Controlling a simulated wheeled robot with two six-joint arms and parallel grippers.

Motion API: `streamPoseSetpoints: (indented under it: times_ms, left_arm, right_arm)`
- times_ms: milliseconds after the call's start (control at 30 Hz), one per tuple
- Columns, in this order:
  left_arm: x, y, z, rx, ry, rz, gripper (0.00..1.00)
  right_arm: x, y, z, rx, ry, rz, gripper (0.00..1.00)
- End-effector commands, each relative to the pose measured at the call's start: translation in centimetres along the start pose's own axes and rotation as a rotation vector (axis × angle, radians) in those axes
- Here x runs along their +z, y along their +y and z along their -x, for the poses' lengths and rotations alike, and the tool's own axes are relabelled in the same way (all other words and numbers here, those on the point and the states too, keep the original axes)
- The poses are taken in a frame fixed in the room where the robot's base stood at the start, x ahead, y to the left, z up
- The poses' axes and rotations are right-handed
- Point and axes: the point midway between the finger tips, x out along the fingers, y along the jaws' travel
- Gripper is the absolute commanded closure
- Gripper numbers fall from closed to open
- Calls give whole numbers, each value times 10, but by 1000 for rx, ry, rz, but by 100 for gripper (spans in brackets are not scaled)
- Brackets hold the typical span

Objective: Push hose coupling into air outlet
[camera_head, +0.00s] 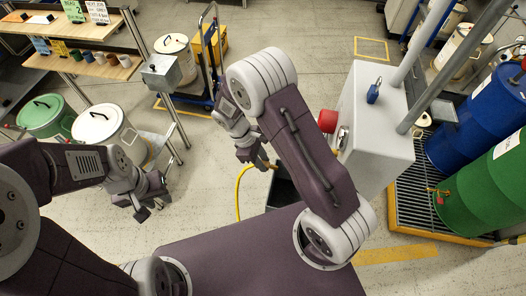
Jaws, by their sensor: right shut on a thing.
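My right gripper (251,158) is in the middle of the view, pointing down beside the grey cabinet, and is shut on the hose coupling. The coupling itself is small and mostly hidden by the fingers. A yellow hose (238,191) hangs from there and curves down towards the floor. The air outlet cannot be made out; my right arm covers part of the cabinet's near side. My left gripper (151,206) is open and empty over bare floor at the left.
A blue drum (480,120) and a green drum (490,190) stand on a yellow-edged grate at right. A shelf with cups (85,57) and lidded bins are at left.

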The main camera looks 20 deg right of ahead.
Motion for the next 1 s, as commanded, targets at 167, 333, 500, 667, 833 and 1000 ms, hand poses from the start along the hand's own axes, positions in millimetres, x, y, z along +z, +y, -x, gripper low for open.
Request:
streamPoseSetpoints:
  times_ms: [167, 333, 500, 667, 833, 1000]
  left_arm:
    - [1, 0, -3, 0, -1, -1, 68]
    - [1, 0, -6, 0, -1, 0, 68]
    - [1, 0, -9, 0, -1, 0, 68]
    - [2, 0, -12, 0, -1, 0, 68]
    - [2, 0, -16, 0, -1, 0, 68]
    - [2, 0, -20, 0, -1, 0, 68]
  right_arm:
    - [0, 0, -4, 4, 0, 12, 100]
    - [10, 0, -8, 2, -1, 8, 100]
    - [23, 0, -13, 2, -1, 7, 100]
    - [35, 0, -18, 1, 0, 5, 100]
    - [48, 1, -24, 2, 0, 5, 100]
    - [60, 0, -29, 1, -1, 5, 100]
